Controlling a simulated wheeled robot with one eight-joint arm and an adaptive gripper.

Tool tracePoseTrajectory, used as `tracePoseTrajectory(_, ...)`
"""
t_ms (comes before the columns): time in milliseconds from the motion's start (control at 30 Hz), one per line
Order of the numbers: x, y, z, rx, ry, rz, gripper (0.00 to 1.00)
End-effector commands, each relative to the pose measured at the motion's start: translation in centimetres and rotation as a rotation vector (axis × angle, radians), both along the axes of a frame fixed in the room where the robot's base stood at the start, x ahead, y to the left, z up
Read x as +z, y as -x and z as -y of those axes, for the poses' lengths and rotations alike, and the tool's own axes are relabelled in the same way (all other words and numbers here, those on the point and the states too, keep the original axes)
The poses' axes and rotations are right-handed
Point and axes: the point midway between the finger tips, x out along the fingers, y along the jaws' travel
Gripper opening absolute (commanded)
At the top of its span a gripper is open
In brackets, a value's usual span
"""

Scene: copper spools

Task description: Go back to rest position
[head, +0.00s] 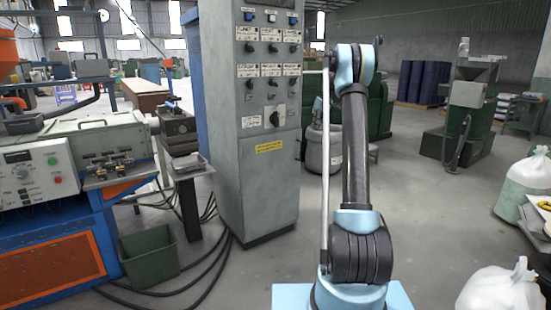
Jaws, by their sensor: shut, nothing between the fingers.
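My arm rises from its light blue mount near the bottom centre of the head view. Its dark upper link stands nearly upright, and a light blue joint tops it. My gripper cannot be made out in this view; no fingers show. Nothing held can be seen.
A tall grey control cabinet (252,150) with switches stands left of my arm. A blue and orange machine (60,240) fills the left, with a green bin (148,262) beside it. White sacks (502,292) lie at right. Cables cross the floor. Open floor (430,220) lies right of my arm.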

Motion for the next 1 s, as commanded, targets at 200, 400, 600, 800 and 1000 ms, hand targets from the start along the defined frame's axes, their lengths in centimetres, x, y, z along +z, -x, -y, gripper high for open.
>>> tracePoseTrajectory(200,3.1,6.1,-0.9,-0.055,0.006,-0.017,0.00)
tracePoseTrajectory(400,5.1,11.8,-1.7,-0.106,0.012,-0.033,0.00)
tracePoseTrajectory(600,6.4,17.8,-2.3,-0.157,0.019,-0.046,0.00)
tracePoseTrajectory(800,6.9,24.0,-2.9,-0.210,0.025,-0.058,0.00)
tracePoseTrajectory(1000,6.7,30.3,-3.4,-0.262,0.031,-0.069,0.00)
